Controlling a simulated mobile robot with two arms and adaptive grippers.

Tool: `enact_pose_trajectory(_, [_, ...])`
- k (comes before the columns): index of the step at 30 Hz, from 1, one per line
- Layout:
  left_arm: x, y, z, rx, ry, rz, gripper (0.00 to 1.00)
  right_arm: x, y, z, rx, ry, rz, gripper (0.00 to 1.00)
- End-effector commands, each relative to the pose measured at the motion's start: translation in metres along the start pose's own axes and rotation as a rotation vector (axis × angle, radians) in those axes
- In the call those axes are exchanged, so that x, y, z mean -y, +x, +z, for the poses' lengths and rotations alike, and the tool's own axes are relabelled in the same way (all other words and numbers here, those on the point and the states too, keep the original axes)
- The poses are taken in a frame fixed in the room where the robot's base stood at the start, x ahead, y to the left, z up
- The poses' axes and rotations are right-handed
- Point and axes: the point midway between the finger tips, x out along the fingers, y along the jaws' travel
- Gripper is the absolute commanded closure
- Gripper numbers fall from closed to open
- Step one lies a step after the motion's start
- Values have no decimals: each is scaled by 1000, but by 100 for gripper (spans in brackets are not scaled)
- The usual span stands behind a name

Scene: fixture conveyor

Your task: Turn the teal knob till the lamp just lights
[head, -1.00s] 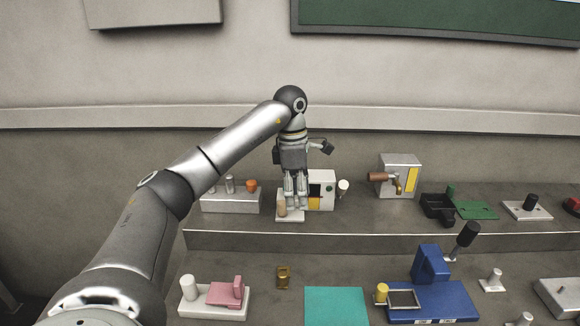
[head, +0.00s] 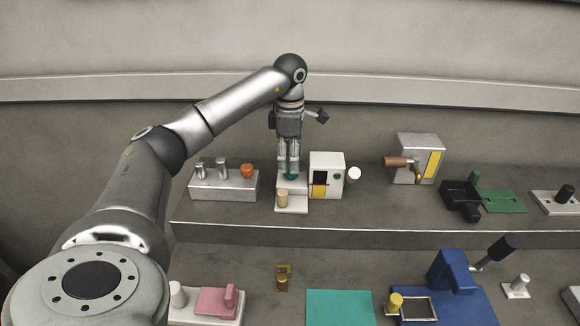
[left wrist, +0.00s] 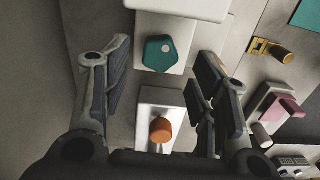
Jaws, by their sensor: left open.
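The teal knob (head: 291,176) sits on a white block (head: 293,206) on the upper shelf. In the left wrist view the knob (left wrist: 160,53) is rounded and many-sided with a pale dot, and lies between the finger ends. My left gripper (head: 288,168) points down over it, open, with a finger to each side in the wrist view (left wrist: 163,50). I cannot tell whether it touches the knob. A white box (head: 327,163) with a dark window and a green disc stands just right. A pale round piece (head: 354,173) is at its side; whether this is the lamp is unclear.
A cream peg (head: 283,197) stands in front of the knob. A block with an orange knob (head: 247,171) and two metal posts is close on the left. A grey box with a brown handle (head: 398,162) stands farther right. The lower shelf holds other fixtures.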

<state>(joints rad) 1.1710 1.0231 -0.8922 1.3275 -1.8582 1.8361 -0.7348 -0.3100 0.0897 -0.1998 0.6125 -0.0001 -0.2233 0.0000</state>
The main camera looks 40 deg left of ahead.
Motion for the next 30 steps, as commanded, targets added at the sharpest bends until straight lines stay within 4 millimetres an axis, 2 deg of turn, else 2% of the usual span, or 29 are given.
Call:
enact_pose_trajectory(3, [1, 20, -1, -2, 0, -3, 46, -1, -5, -8, -11, 1, 1, 55])
enact_pose_trajectory(8, [0, 36, 0, -1, 0, -1, 46, 1, -7, -19, -29, 3, -2, 55])
enact_pose_trajectory(19, [0, 42, 0, 1, 0, 1, 46, 12, -7, -20, -30, 8, -14, 55])
enact_pose_trajectory(30, [0, 42, 0, 1, 0, 1, 92, 7, -7, -14, -21, 4, -8, 55])
